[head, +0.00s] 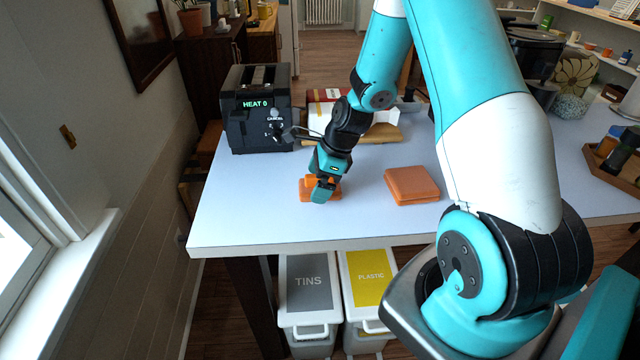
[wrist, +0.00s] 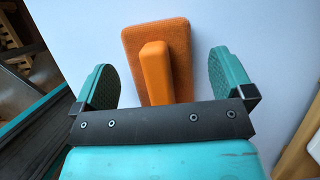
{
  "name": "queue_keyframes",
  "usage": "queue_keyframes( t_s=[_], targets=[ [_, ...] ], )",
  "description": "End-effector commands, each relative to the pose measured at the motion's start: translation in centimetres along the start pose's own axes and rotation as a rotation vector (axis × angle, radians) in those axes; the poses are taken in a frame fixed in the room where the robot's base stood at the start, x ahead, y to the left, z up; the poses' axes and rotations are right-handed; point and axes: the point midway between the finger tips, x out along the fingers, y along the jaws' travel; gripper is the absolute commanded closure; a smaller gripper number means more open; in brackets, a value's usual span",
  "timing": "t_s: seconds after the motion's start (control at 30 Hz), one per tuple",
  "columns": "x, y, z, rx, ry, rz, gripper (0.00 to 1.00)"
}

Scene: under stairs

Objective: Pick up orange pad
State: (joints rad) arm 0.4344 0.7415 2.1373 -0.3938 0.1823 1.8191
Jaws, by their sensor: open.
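An orange pad (head: 306,188) with a raised ridge along its middle lies on the pale table, near its front left. In the wrist view the pad (wrist: 178,38) shows between the fingers, its ridge pointing back toward the palm. My gripper (head: 325,188) is low over the pad and hides part of it. In the wrist view my gripper (wrist: 164,82) is open, with one teal finger on each side of the ridge and a gap on both sides. A second orange item (head: 411,185), flat and square, lies to the right, apart from my gripper.
A black toaster-like machine (head: 258,125) reading HEAT 0 stands behind on the left. Books or boards (head: 375,132) lie behind my wrist. A tray of bottles (head: 610,160) is at the far right. TINS (head: 308,284) and PLASTIC (head: 368,278) bins stand below the front edge.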

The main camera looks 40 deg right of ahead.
Motion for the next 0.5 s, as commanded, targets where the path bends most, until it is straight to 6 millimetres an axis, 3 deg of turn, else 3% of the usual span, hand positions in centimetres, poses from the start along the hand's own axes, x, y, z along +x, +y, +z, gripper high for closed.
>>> queue_keyframes(
  t_s=[0.1,0.33,0.5],
  targets=[
    [1.0,0.05,0.01,0.0,0.0,0.001,0.01],
    [1.18,0.02,-0.01,0.0,0.0,-0.001,0.01],
    [1.15,0.02,-0.02,0.0,0.0,0.0,0.4]
  ],
)
